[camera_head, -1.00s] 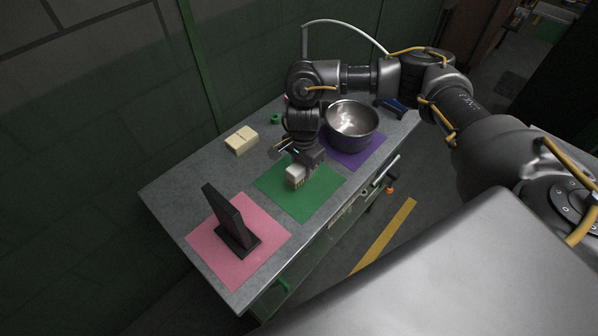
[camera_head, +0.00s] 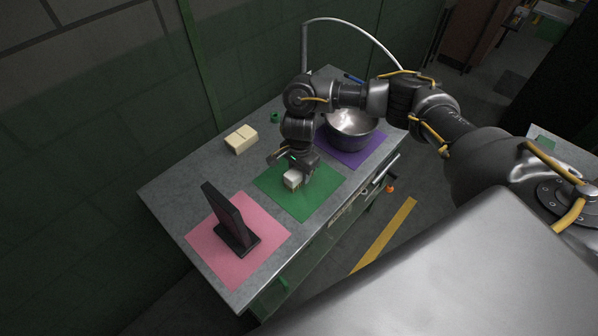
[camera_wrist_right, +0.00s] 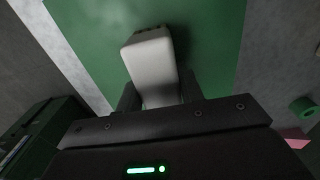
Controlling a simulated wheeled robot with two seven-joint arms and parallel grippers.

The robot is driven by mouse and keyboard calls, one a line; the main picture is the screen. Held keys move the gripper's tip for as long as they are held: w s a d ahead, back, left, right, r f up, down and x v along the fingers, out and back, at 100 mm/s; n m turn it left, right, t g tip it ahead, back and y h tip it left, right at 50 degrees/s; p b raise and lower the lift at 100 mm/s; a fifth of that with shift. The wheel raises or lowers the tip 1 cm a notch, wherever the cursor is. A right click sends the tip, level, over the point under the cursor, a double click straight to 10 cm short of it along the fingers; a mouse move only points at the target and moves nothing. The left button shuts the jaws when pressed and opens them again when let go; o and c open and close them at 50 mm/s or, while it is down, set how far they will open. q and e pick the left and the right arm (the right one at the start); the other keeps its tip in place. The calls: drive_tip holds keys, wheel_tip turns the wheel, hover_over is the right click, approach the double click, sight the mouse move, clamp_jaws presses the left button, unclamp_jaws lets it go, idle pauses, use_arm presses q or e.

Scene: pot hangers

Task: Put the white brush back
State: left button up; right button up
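The white brush (camera_head: 293,180) is at the green mat (camera_head: 315,204) in the middle of the table, directly below my right gripper (camera_head: 297,169). In the right wrist view the white brush (camera_wrist_right: 151,62) extends out from between the two fingers of my right gripper (camera_wrist_right: 161,94), which appear shut on it. Behind it is the green mat (camera_wrist_right: 205,35). I cannot tell whether the brush touches the mat. My left gripper is not in view.
A black stand (camera_head: 229,220) is on the pink mat (camera_head: 262,245) at the near left. A metal pot (camera_head: 350,135) is on the purple mat (camera_head: 352,158). A cream block (camera_head: 241,139) and a green ring (camera_head: 276,117) lie toward the wall.

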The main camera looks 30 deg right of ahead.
drive_tip(key=o, duration=0.4)
wheel_tip(320, 180, up, 12)
drive_tip(key=shift+r, duration=0.1)
idle(0.4)
idle(0.4)
